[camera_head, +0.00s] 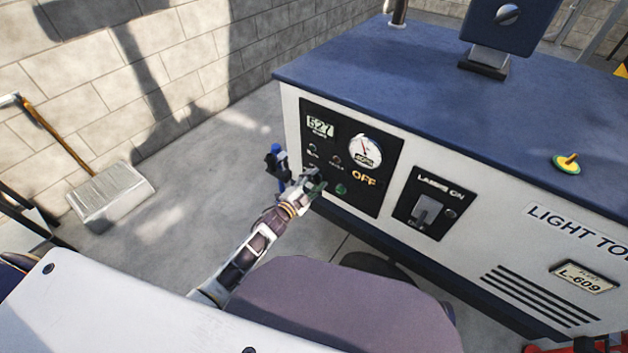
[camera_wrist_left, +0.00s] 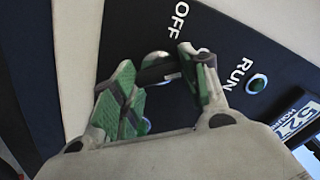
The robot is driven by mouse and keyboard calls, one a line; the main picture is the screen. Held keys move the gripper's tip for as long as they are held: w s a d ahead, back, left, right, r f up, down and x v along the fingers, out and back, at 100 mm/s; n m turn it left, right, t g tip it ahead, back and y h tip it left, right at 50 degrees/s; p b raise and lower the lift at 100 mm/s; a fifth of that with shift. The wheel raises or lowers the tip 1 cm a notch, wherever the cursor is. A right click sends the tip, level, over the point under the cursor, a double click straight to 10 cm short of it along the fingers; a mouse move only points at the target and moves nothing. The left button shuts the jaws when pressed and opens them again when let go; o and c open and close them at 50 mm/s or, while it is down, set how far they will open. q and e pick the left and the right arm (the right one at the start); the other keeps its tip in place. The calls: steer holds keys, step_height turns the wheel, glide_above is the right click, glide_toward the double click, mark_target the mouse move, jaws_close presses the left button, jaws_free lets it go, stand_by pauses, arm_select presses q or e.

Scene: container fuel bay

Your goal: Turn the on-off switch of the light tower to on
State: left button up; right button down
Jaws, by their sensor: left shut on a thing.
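The light tower (camera_head: 440,160) is a white cabinet with a blue top. A black control panel (camera_head: 385,195) on its left end carries an hour readout, a round gauge and an orange OFF mark. My left gripper (camera_head: 314,180) is at the panel's lower left and hides the on-off switch there in the head view. In the left wrist view, the gripper's green-padded fingers (camera_wrist_left: 158,88) are closed around a dark part on the panel (camera_wrist_left: 285,55), near the words OFF and RUN. This appears to be the switch; its exact position is hard to tell. My right gripper is not in view.
A separate lamp switch (camera_head: 426,212) marked LAMPS ON sits to the right of the panel. A green round button (camera_head: 341,189) is close beside the gripper.

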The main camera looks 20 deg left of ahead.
arm_select(q)
steer(key=shift+f+m, duration=0.1)
steer(key=shift+m, duration=0.6)
steer(key=o, duration=1)
steer(key=shift+s, duration=0.15)
steer(key=v, duration=1.1)
steer(key=shift+s, duration=0.35)
steer(key=shift+a, duration=0.1)
